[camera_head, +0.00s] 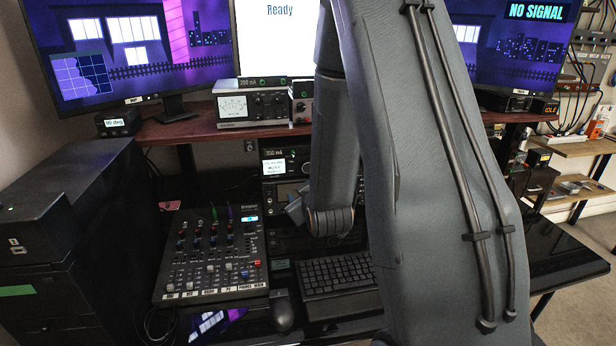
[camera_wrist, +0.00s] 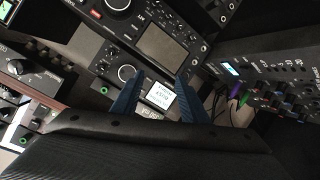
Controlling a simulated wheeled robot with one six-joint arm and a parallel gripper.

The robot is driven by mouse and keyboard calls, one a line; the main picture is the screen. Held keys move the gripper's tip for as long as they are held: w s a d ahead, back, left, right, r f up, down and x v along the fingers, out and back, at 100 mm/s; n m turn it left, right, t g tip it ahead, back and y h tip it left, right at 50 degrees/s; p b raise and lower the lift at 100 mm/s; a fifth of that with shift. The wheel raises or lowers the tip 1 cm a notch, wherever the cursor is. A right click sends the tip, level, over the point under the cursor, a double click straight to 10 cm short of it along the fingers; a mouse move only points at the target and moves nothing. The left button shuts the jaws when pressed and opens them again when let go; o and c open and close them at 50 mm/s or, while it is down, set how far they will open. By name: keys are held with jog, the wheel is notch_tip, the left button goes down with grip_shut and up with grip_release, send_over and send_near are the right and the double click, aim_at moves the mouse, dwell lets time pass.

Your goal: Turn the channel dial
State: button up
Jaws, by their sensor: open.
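No dial label is readable, so I cannot tell which knob is the channel dial. In the wrist view, a black radio unit with a small lit screen (camera_wrist: 160,99) has a round knob (camera_wrist: 126,73) beside the screen. That screen shows in the head view (camera_head: 274,168), with a dark knob (camera_head: 306,169) partly beside my arm. Another unit has a large round knob (camera_wrist: 117,4) at the wrist view's top edge. My gripper (camera_wrist: 160,77) has two blue fingers, apart and empty, in front of the screened unit; the left finger overlaps close to its knob. In the head view my arm hides most of it.
A mixer (camera_head: 212,255) with several knobs stands left on the desk. A keyboard (camera_head: 336,275) and mouse (camera_head: 283,312) lie in front. A shelf (camera_head: 190,130) above carries a metered unit (camera_head: 250,104) and monitors. Cables hang near the mixer in the wrist view.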

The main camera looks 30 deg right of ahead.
aim_at(308, 169)
jog(key=shift+w+d+r+n+t+h+p, duration=0.15)
jog(key=shift+w+d+r+t+h, duration=0.15)
jog(key=shift+w+d+t, duration=0.65)
jog(key=shift+w+d+r+n+t+h+p, duration=0.2)
jog(key=shift+w+d+t+h, duration=0.25)
jog(key=shift+w+d, duration=1.05)
jog(key=shift+w+d+r+n+t+h+p, duration=0.25)
jog(key=shift+w+d+t, duration=0.5)
jog(key=shift+w, duration=0.8)
jog(key=shift+d, duration=0.1)
jog(key=c, duration=0.8)
jog(key=shift+o, duration=0.2)
